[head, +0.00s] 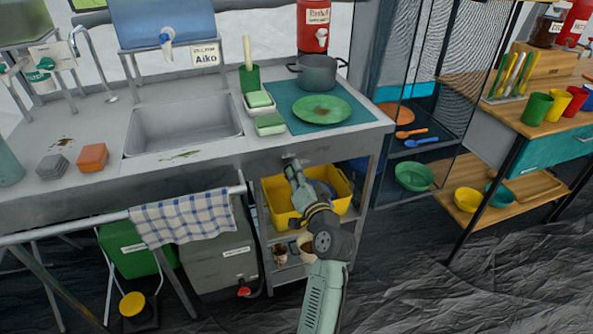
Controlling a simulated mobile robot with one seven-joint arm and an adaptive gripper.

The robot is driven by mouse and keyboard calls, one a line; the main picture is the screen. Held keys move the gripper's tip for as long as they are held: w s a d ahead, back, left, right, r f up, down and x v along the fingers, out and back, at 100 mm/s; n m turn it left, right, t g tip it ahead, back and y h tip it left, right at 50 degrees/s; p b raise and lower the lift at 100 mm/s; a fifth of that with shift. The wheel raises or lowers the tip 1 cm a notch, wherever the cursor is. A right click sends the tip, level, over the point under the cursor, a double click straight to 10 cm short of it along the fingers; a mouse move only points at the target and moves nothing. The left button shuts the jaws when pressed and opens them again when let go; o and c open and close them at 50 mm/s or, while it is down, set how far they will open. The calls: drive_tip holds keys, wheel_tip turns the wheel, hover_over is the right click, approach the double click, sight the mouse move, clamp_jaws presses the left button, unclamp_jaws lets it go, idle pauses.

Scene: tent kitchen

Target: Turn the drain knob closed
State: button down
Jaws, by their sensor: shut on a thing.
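My gripper (291,165) is at the front panel of the metal sink counter, to the right below the sink basin (185,126). Its fingers are shut on a small grey fitting at the panel, which looks like the drain knob. The fingers hide most of this knob, so I cannot tell which way it is turned. My arm reaches up to it from the lower middle of the view. A separate red tap (244,291) sits low on the grey tank (222,250) under the counter, well apart from my gripper.
A yellow crate (277,211) on a shelf is just behind and below my gripper. A checked towel (182,217) hangs on a rail to the left. A green plate (321,110) and a pot (318,72) stand on the counter. Dark floor at the lower right is clear.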

drive_tip(key=shift+d+f+m+p, duration=0.15)
drive_tip(key=shift+m+p, duration=0.6)
drive_tip(key=shift+m, duration=0.85)
drive_tip(key=shift+f+m+p, duration=0.2)
drive_tip(key=shift+m+p, duration=0.6)
drive_tip(key=shift+m, duration=0.8)
drive_tip(key=shift+d+f+m+p, duration=0.15)
drive_tip(key=shift+m+p, duration=0.6)
drive_tip(key=shift+m, duration=0.85)
drive_tip(key=c, duration=1.7)
unclamp_jaws()
drive_tip(key=shift+a, duration=0.1)
drive_tip(key=v, duration=1.2)
